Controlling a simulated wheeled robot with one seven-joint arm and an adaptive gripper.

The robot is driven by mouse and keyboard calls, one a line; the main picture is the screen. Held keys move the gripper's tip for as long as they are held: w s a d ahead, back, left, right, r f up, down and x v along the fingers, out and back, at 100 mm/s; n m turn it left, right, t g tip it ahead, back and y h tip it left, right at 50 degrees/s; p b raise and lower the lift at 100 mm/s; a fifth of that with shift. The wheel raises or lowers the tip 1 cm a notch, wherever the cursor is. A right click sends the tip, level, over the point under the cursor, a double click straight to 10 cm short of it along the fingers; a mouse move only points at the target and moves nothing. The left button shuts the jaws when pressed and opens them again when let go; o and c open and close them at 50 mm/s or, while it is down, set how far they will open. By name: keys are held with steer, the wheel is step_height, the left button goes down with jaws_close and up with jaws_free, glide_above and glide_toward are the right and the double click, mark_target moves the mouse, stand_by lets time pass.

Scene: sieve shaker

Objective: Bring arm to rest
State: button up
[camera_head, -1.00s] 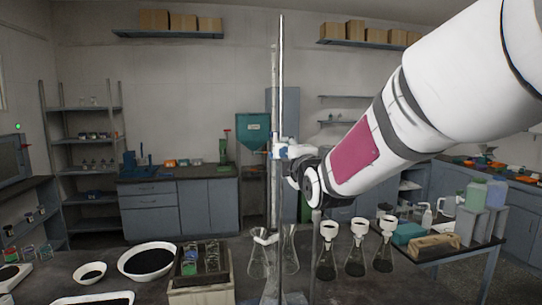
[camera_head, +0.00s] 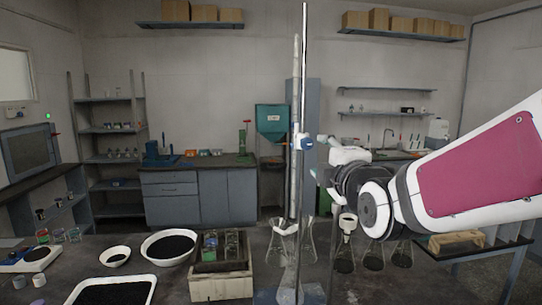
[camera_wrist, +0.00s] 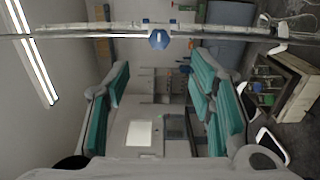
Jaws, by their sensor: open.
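My gripper (camera_wrist: 160,105) is open in the wrist view, with its two teal-padded fingers apart and nothing between them. In the head view my gripper (camera_head: 326,172) is seen partly from behind, at the end of my white arm with its magenta panel. It is just right of a tall vertical metal stand rod (camera_head: 303,90) with a blue clamp knob (camera_head: 307,144). The blue knob also shows in the wrist view (camera_wrist: 159,39), beyond the fingertips. I cannot tell how far the gripper is from the rod.
Flasks with funnels (camera_head: 346,248) stand below my wrist. Left of the rod are a wooden box (camera_head: 222,284) with jars, a large bowl (camera_head: 168,246) of dark grains, a small bowl (camera_head: 115,257) and a white tray (camera_head: 110,292). The air above the bench's left side is clear.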

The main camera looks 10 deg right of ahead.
steer(key=s+f+m+g, duration=0.6)
steer(key=s+m, duration=0.3)
steer(key=s, duration=0.4)
steer(key=s+f+m+g, duration=0.6)
steer(key=s+f+m, duration=0.2)
steer(key=s, duration=0.4)
steer(key=shift+s+f+m+b, duration=0.2)
steer(key=shift+s+m+b, duration=0.25)
steer(key=shift+m, duration=0.15)
